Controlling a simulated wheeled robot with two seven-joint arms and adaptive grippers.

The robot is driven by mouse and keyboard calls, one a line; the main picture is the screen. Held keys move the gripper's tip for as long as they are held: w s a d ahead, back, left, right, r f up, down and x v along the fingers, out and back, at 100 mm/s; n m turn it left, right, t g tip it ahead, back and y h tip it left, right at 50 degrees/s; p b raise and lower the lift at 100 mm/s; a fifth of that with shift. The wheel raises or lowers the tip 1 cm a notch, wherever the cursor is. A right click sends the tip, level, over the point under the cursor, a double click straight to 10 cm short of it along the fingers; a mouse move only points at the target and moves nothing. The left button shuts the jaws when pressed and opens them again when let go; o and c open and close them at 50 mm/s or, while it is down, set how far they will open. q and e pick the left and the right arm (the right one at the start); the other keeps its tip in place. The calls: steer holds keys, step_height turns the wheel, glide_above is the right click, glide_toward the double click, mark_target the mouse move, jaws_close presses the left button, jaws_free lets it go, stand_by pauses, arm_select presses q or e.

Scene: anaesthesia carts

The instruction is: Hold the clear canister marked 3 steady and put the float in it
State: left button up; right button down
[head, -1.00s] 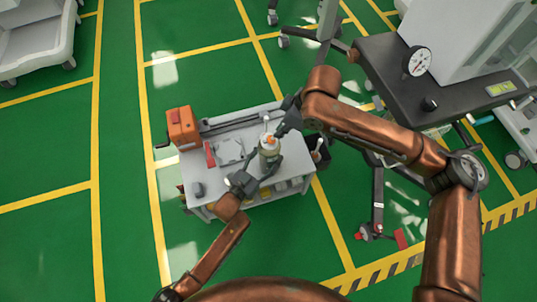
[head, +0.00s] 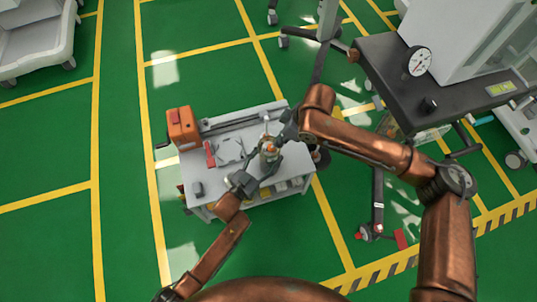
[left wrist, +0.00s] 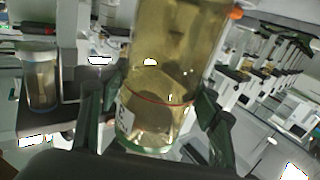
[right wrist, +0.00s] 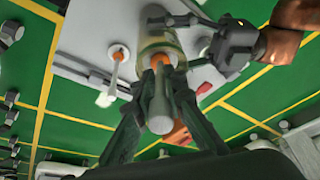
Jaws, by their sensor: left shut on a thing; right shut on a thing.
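The clear canister (head: 268,158) with yellowish liquid stands upright near the right side of the grey cart top. It fills the middle of the left wrist view (left wrist: 165,65); its label is partly hidden and I cannot read the number. My left gripper (head: 245,182) is shut around its lower part, one finger on each side (left wrist: 155,115). My right gripper (head: 284,136) is shut on the float, whose pale cylindrical stem (right wrist: 160,108) shows between the fingers (right wrist: 156,80). An orange part (head: 270,148) shows at the canister's mouth. The float's depth in the canister cannot be told.
An orange box with a crank (head: 182,126) stands at the cart's left back. A red piece (head: 209,153) and a pale flat fixture (head: 230,151) lie left of the canister. Another orange-and-white rod (right wrist: 118,55) stands nearby. A second canister (left wrist: 38,82) shows at left.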

steer(key=c, duration=1.9)
jaws_free()
steer(key=v, duration=1.2)
arm_select(q)
steer(key=o, duration=1.5)
